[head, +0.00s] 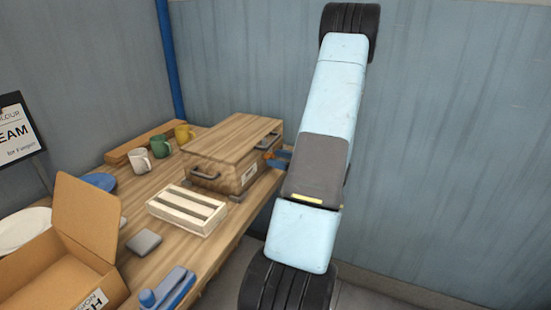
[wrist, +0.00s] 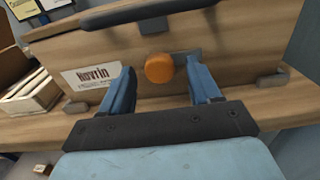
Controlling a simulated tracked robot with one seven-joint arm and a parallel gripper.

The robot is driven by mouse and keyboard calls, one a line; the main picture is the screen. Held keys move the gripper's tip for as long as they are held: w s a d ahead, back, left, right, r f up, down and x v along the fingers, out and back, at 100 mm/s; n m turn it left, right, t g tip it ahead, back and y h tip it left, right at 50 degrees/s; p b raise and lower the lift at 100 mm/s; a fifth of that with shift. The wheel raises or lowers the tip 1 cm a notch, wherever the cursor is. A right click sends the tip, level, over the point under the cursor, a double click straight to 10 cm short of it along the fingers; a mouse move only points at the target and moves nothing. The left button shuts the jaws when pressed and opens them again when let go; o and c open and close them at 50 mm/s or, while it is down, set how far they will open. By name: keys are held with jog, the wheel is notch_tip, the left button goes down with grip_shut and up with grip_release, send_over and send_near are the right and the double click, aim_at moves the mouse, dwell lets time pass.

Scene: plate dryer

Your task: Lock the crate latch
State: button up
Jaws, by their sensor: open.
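The wooden crate (head: 222,173) stands on the table, its lid down. In the wrist view its side wall (wrist: 112,52) carries a printed label and a round orange latch knob (wrist: 160,68) on a grey metal plate (wrist: 189,54). My gripper (head: 276,157) is at the crate's right end. In the wrist view my gripper (wrist: 160,74) is open, with one blue finger on each side of the orange knob. Gaps show between the knob and both fingers. The knob is hidden in the head view.
A dark handle (wrist: 140,12) juts out above the knob. Grey brackets sit at the crate's base. A slatted cream tray (head: 186,210), a cardboard box (head: 85,235), several mugs and a blue-and-grey tool (head: 168,290) share the table. The table edge runs just below the crate.

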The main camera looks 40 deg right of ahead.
jog(key=shift+x, duration=0.85)
jog(key=c, duration=1)
